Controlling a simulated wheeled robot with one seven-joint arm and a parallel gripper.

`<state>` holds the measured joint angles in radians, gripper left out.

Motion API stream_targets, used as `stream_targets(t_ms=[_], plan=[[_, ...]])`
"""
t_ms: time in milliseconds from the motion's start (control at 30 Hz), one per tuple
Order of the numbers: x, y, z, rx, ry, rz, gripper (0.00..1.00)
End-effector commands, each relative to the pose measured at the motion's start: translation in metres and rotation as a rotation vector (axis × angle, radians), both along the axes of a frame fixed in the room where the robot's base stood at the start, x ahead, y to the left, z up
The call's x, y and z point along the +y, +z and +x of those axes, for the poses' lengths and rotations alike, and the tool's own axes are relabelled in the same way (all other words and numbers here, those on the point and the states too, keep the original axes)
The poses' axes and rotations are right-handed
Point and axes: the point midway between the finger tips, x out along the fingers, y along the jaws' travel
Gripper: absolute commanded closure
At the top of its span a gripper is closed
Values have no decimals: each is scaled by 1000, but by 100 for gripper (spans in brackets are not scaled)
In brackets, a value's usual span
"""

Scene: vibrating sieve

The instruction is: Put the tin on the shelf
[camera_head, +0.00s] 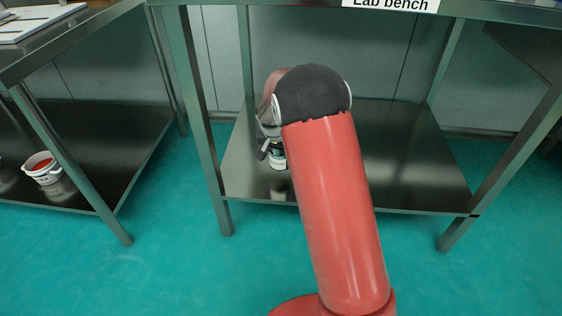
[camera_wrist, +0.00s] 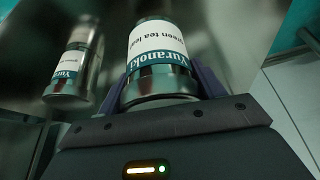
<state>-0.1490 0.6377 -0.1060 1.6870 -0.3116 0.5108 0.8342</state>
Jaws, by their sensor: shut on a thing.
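The tin (camera_wrist: 157,55) has a white and teal label reading "green tea" and shiny metal ends. My gripper (camera_wrist: 163,90) is shut on it in the wrist view, one dark finger on each side. In the head view the tin (camera_head: 278,155) is small and partly hidden by my gripper (camera_head: 268,148) and arm. It is at the left part of the lab bench's lower shelf (camera_head: 420,165), apparently just above the surface, with a pale reflection below it. In the wrist view a similar labelled shape (camera_wrist: 76,65) lies to the left; I cannot tell whether it is a second tin or a reflection.
The lab bench top (camera_head: 480,10) lies above the shelf, with metal legs (camera_head: 205,130) at its corners. The shelf's right part is clear. Another bench at left has a white tub with red contents (camera_head: 42,168) on its lower shelf.

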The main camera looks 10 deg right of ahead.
Motion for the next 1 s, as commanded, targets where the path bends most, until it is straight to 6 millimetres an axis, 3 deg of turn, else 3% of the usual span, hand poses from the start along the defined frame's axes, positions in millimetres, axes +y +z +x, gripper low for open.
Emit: stream_targets(t_ms=[167,400,800,833,1000], plan=[[0,-12,1,-1,0,0,59],[0,-46,0,-1,1,-1,59],[0,-53,1,-3,1,1,59],[0,-52,0,-3,1,1,30],[0,-52,0,-1,0,0,11]])
